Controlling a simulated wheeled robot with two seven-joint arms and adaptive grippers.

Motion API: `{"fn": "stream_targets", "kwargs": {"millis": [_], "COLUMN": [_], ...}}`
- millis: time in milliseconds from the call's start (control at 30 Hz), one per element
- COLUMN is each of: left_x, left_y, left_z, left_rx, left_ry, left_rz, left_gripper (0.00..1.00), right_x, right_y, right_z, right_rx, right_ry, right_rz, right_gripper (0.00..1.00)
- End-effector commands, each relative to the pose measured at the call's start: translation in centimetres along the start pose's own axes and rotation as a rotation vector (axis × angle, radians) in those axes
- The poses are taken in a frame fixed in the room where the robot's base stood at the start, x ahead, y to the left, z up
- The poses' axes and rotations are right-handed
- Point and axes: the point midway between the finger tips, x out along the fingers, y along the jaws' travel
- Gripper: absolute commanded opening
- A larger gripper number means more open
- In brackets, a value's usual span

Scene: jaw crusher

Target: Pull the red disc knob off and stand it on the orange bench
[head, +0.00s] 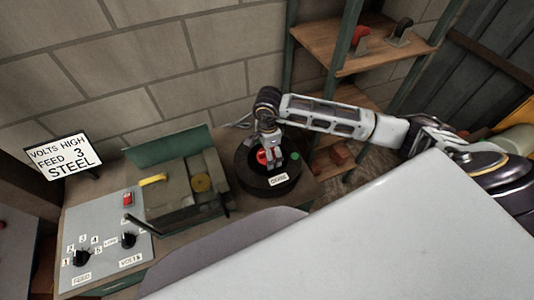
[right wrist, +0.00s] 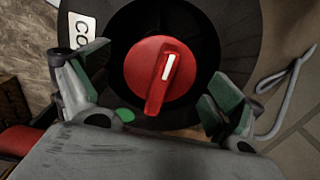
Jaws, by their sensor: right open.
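The red disc knob (head: 263,156) sits on top of a round black drum (head: 250,182) in the head view. In the right wrist view the red knob (right wrist: 160,72) is a round disc with a raised bar and a white mark, set in a dark round recess. My right gripper (head: 276,152) is over the drum. In the right wrist view my right gripper (right wrist: 150,88) is open, one green-padded finger on each side of the knob, with gaps between. I cannot pick out an orange bench for certain. My left gripper is not in view.
A wooden shelf (head: 350,57) at the upper right holds a red-handled piece (head: 361,36) and a black one (head: 400,30). Left of the drum are a grey-green machine (head: 182,188), a control panel (head: 100,240) and a sign (head: 65,153). A cable (right wrist: 292,92) lies right of the drum.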

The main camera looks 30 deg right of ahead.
Motion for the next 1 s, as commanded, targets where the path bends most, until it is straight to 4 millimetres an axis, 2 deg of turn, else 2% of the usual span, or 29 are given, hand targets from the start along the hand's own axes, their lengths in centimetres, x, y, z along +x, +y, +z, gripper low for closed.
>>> {"fn": "stream_targets", "kwargs": {"millis": [1000], "left_x": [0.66], "left_y": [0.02], "left_z": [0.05], "left_rx": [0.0], "left_ry": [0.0], "left_rz": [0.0], "left_gripper": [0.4], "right_x": [0.06], "right_y": [0.01], "right_z": [-0.01], "right_rx": [0.0], "right_ry": [0.0], "right_rz": [0.0], "right_gripper": [0.93]}}
